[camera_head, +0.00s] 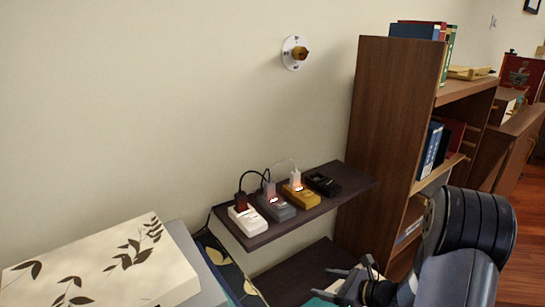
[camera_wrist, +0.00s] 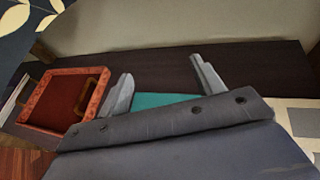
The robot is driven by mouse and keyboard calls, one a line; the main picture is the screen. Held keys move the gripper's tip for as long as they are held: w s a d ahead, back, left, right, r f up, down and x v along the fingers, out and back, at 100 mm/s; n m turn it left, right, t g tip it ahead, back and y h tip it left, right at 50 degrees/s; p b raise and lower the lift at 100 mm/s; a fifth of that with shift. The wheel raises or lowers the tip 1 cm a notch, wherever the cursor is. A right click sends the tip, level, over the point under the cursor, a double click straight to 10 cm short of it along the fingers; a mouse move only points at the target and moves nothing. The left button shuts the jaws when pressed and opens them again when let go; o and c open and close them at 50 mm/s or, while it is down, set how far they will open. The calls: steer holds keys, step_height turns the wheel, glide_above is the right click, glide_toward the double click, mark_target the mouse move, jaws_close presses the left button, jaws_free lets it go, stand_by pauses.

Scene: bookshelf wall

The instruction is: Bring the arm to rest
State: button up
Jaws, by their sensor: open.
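My arm (camera_head: 465,235) comes in from the lower right of the head view, in front of the bookshelf. My gripper (camera_head: 343,281) is at the bottom centre, over the lower dark shelf board. In the wrist view my gripper (camera_wrist: 165,84) has its two fingers wide apart, with nothing between them. A teal flat thing (camera_wrist: 165,99) lies beyond the gripper's edge, partly hidden by it. I cannot tell how high the fingers are above the board.
A dark wall shelf (camera_head: 235,230) holds several small coloured devices with cables. A tall wooden bookshelf (camera_head: 390,110) stands at right. A leaf-patterned box (camera_head: 90,265) is at lower left. A red framed tray-like thing (camera_wrist: 65,98) lies left of my fingers.

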steer(key=w+r+m+t+h+p, duration=0.2)
steer(key=r+m+h+p, duration=0.1)
steer(key=r+p, duration=1)
steer(key=w+r+m+t+h+p, duration=0.1)
steer(key=r+m+t+h+p, duration=0.1)
steer(key=r+p, duration=1.2)
steer(key=shift+w+r+m+h, duration=0.4)
steer(key=shift+r+m, duration=0.2)
steer(key=shift+r, duration=3.45)
steer(key=shift+d, duration=0.1)
